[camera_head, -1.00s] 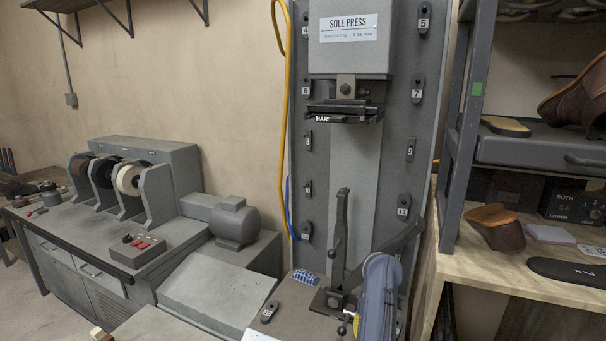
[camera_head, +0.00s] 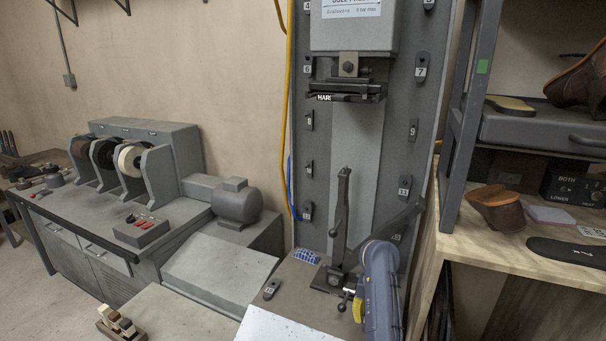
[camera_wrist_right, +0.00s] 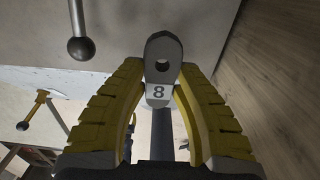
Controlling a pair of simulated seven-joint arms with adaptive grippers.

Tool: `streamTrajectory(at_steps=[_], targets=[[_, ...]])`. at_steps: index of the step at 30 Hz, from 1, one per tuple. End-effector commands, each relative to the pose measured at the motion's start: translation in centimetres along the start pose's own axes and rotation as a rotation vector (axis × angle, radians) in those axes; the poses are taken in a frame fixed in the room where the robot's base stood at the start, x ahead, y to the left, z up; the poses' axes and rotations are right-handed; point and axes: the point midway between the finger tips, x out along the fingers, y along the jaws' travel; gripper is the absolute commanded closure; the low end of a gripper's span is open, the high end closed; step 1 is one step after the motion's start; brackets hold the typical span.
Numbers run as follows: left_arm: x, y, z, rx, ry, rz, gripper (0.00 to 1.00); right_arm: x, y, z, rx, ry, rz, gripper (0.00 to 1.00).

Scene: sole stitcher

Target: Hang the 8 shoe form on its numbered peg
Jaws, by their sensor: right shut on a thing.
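The 8 shoe form (camera_wrist_right: 163,50) is a flat grey piece with a round hole near its end and a white "8" label. It fills the gap between the yellow fingers of my right gripper in the right wrist view. In the head view my right gripper (camera_head: 357,311) is low in front of the press base, and the form cannot be made out there. The number 8 peg plate (camera_head: 309,121) is on the left edge of the grey press panel, well above the gripper, with no form seen on it. My left gripper is not in view.
The sole press (camera_head: 352,35) and an upright dark post (camera_head: 341,215) stand between gripper and panel. Forms 7 (camera_head: 421,70) and 11 (camera_head: 404,187) hang on the right. A form marked 10 (camera_head: 270,290) lies on the bench. A ball-ended lever (camera_wrist_right: 81,47) is close by.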

Motion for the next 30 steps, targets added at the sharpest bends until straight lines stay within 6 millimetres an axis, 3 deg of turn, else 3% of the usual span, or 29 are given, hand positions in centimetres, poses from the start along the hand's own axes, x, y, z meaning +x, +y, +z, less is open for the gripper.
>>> streamTrajectory(at_steps=[14,30], targets=[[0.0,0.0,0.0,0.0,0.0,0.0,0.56,-0.3,0.0,-0.2,0.0,-0.001,-0.001,1.0],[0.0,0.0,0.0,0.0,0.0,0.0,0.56,-3.0,0.3,-2.0,0.0,-0.011,0.009,1.0]])
